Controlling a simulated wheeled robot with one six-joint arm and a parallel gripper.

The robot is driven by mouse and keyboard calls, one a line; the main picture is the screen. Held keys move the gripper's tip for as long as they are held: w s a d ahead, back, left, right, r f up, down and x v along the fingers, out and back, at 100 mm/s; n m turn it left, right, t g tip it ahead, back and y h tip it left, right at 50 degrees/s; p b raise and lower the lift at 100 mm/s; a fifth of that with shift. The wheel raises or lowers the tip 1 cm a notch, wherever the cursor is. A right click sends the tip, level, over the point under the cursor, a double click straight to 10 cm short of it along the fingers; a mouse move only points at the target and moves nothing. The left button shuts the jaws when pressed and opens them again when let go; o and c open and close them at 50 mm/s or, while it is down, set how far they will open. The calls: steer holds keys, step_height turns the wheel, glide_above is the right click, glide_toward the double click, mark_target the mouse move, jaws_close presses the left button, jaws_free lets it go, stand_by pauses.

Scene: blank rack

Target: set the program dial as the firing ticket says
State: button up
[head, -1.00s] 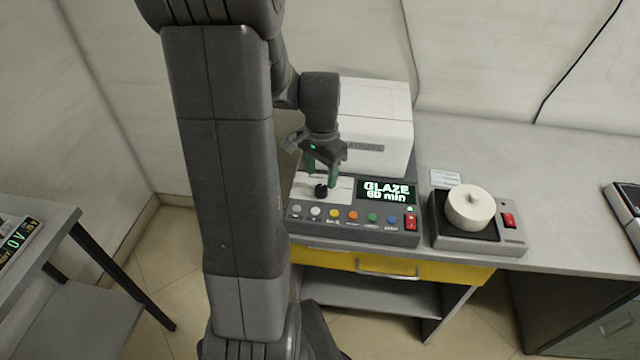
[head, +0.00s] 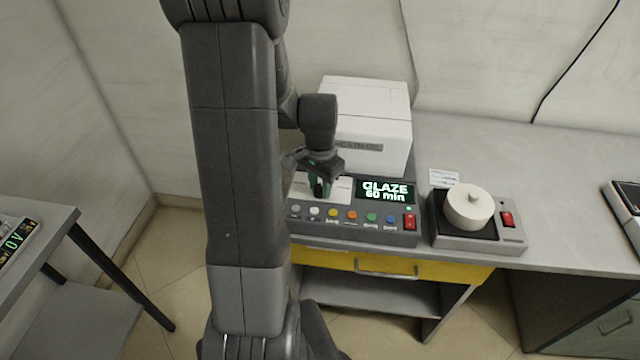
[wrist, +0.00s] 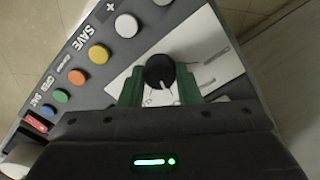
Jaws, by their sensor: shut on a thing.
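The program dial is a round black knob (wrist: 158,70) with a white pointer line, on a white panel (wrist: 205,42) of the grey control unit. My gripper (head: 320,190) is down at the dial. In the wrist view its two green fingers (wrist: 160,86) stand on either side of the knob, shut on it. In the head view the fingers mostly hide the knob. The display (head: 386,191) reads "GLAZE 60 min". No readable firing ticket shows; a small white card (head: 444,178) lies behind the hot plate, its text too small to read.
A row of coloured buttons (head: 352,215) and a red switch (head: 410,222) sit along the unit's front. A white box (head: 368,110) stands behind. Bare bench (head: 560,180) lies beyond.

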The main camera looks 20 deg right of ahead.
steer(key=shift+n, duration=0.3)
steer(key=n, duration=0.3)
steer(key=shift+b, duration=0.35)
steer(key=n, duration=0.4)
steer(key=n+b, duration=0.1)
steer(key=n, duration=0.3)
steer(key=shift+n, duration=2.2)
steer(key=o, duration=1)
steer(key=shift+r, duration=0.15)
